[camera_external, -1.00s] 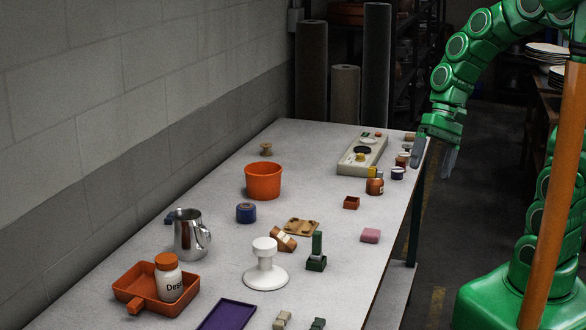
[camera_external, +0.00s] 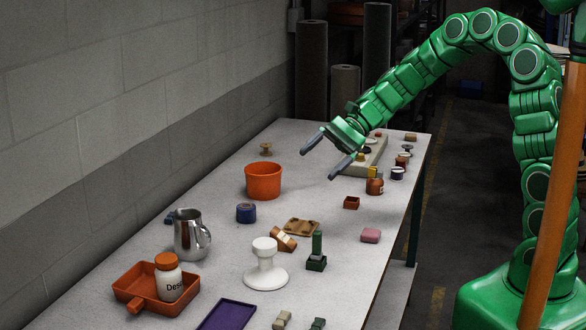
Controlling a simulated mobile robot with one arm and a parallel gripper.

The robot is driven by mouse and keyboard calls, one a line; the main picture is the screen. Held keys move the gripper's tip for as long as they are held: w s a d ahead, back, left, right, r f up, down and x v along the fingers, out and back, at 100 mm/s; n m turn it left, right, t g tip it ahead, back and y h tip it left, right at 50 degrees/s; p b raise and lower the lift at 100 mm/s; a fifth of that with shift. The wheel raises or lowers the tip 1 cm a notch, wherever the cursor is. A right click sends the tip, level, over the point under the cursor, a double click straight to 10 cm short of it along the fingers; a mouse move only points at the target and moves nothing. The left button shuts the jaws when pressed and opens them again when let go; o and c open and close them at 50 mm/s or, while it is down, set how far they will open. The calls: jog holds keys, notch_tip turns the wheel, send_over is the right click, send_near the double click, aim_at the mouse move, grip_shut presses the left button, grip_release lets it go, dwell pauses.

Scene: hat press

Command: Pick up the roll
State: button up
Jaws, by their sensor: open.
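A squat blue roll (camera_external: 246,213), which looks like a roll of tape, lies flat on the long grey table (camera_external: 225,265), in front of the orange pot. My gripper (camera_external: 318,165) is open and empty. It hangs above the table, up and to the right of the blue roll in the picture and clear of it. Its two dark fingers are spread wide and point down to the left. My gripper and forearm partly cover the beige panel device (camera_external: 372,160). A small dark-and-white spool (camera_external: 397,173) stands near the table's right edge.
An orange pot (camera_external: 263,182) stands just behind the blue roll, and a steel pitcher (camera_external: 189,238) in front-left. A wooden tray (camera_external: 301,227), a white stand (camera_external: 266,270) and a green stamp (camera_external: 317,255) are nearer the front. A wall borders the table's left side.

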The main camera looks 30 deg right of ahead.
jog(key=w+a+f+m+t+y, duration=0.2)
jog(key=w+a+f+m, duration=0.3)
jog(key=w, duration=0.4)
jog(key=m+t, duration=0.3)
jog(key=m, duration=0.3)
send_near(252, 205)
jog(key=x, duration=0.3)
jog(key=shift+w+a+f, duration=0.15)
jog(key=shift+a+f, duration=0.1)
jog(key=shift+a, duration=0.05)
jog(key=shift+x, duration=3.85)
jog(key=c, duration=1.1)
jog(key=shift+o, duration=0.2)
